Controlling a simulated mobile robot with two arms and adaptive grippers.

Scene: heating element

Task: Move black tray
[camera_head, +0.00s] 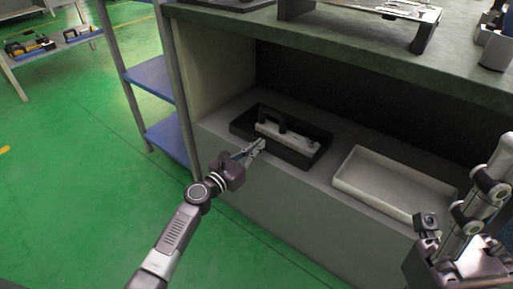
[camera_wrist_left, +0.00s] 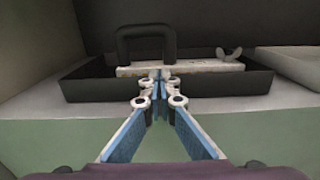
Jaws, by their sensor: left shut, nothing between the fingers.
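The black tray (camera_head: 312,160) sits on the shelf inside the grey-green workbench, and it also shows in the wrist view (camera_wrist_left: 90,90). A pale bar (camera_head: 287,136) with a black arched handle (camera_head: 268,115) lies in it. My left gripper (camera_head: 258,146) is at the tray's front side, its fingers shut and empty. In the wrist view its fingertips (camera_wrist_left: 160,76) overlap the middle of the tray's front wall; whether they touch it I cannot tell. My right arm (camera_head: 455,262) is at the lower right, with its fingers not clearly visible.
A white tray (camera_head: 375,203) stands on the same shelf to the right of the black tray. The worktop (camera_head: 345,48) overhangs the shelf opening. A rack with blue shelves (camera_head: 155,76) stands to the left. The green floor (camera_head: 80,180) is clear at left.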

